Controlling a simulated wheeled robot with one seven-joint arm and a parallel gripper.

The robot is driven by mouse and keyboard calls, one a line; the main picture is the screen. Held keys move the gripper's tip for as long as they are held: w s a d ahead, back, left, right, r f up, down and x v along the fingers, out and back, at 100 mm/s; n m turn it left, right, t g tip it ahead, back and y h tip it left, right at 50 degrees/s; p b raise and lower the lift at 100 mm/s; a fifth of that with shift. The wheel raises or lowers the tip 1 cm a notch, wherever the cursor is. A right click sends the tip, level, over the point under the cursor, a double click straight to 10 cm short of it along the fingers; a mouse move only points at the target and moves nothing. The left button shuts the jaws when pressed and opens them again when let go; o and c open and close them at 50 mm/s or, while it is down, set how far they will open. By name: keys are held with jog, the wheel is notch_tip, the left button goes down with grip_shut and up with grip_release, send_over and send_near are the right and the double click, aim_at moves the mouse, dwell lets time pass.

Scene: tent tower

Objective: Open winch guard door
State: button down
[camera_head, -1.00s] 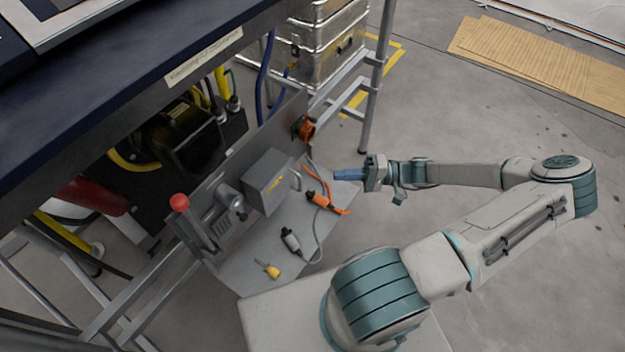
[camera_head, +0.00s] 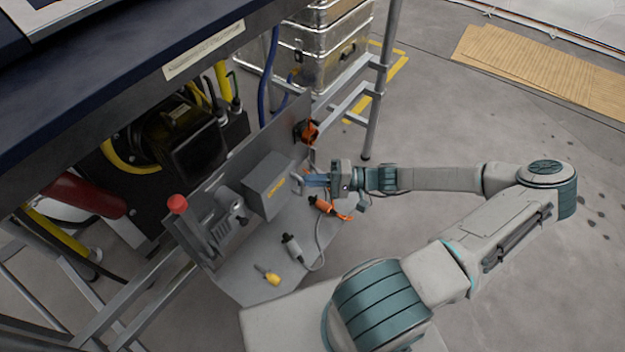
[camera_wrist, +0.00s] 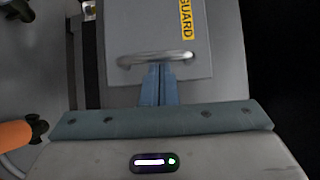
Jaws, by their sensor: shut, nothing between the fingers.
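The winch guard door is the grey face of a box (camera_head: 266,186) on the panel, with a yellow label. In the wrist view the grey door (camera_wrist: 150,25) carries a yellow label reading "GUARD" (camera_wrist: 187,18) and a curved metal handle (camera_wrist: 130,60) near its edge. The door looks closed. My gripper (camera_head: 308,180) is just right of the box in the head view. In the wrist view my blue fingers (camera_wrist: 158,72) are together, with their tips at the middle of the handle. I cannot tell whether they touch it.
On the shelf (camera_head: 245,280) lie an orange connector (camera_head: 325,205), a grey connector (camera_head: 292,247) and a yellow one (camera_head: 268,275). A red knob (camera_head: 177,204) stands left of the box. Metal cases (camera_head: 330,45) are behind.

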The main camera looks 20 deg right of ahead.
jog(key=shift+s, duration=0.1)
jog(key=shift+s+d+m+t+p, duration=0.15)
jog(key=shift+s+m+t+p, duration=0.15)
jog(key=shift+t+p, duration=0.25)
